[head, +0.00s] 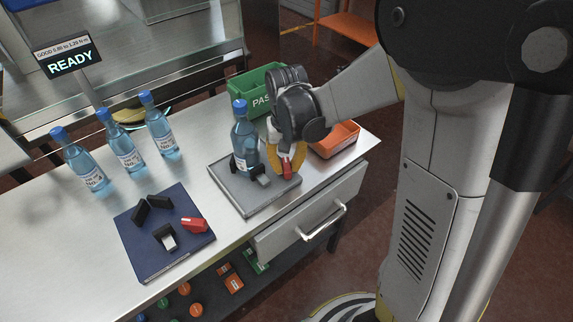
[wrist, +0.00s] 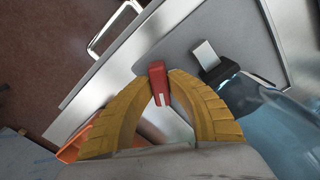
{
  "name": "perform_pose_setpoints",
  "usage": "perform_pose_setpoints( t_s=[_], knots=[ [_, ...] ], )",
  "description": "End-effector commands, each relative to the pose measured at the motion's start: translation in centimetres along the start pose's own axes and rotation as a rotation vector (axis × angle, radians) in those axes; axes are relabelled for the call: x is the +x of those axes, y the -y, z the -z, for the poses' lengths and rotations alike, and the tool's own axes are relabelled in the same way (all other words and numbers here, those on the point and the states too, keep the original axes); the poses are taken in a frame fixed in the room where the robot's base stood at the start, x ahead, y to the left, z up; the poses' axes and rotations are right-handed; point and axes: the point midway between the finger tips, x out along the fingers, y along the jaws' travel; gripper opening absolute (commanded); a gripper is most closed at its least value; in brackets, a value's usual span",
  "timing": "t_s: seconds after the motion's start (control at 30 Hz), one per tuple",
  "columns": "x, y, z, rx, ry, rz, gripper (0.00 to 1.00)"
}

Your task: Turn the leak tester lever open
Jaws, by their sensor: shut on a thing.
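The leak tester (head: 235,200) is a grey plate on the steel bench with a blue capped bottle (head: 243,140) standing upright in its dark holder. A red lever (head: 287,168) shows at the tester's right side. In the wrist view the red lever (wrist: 157,82) sits between the yellow fingertips of my gripper (wrist: 160,80). My gripper (head: 288,160) is shut on the red lever. The bottle (wrist: 270,120) stands close to the right finger in the wrist view.
Several blue bottles (head: 122,147) stand at the back left. A navy mat (head: 150,257) with black pieces and a red piece (head: 194,225) lies in front. A green bin (head: 245,85) and an orange bin (head: 338,140) stand close to my gripper. A drawer handle (head: 324,222) juts below the bench edge. A READY display (head: 70,60) stands behind.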

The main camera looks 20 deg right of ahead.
Motion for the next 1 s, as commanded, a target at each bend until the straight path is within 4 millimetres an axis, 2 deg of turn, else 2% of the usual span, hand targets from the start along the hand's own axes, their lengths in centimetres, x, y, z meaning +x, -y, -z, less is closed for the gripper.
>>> perform_pose_setpoints(
  t_s=[1.0],
  knots=[
    [0.02,-0.02,-0.08,-0.957,0.002,0.0,0.0]
  ],
)
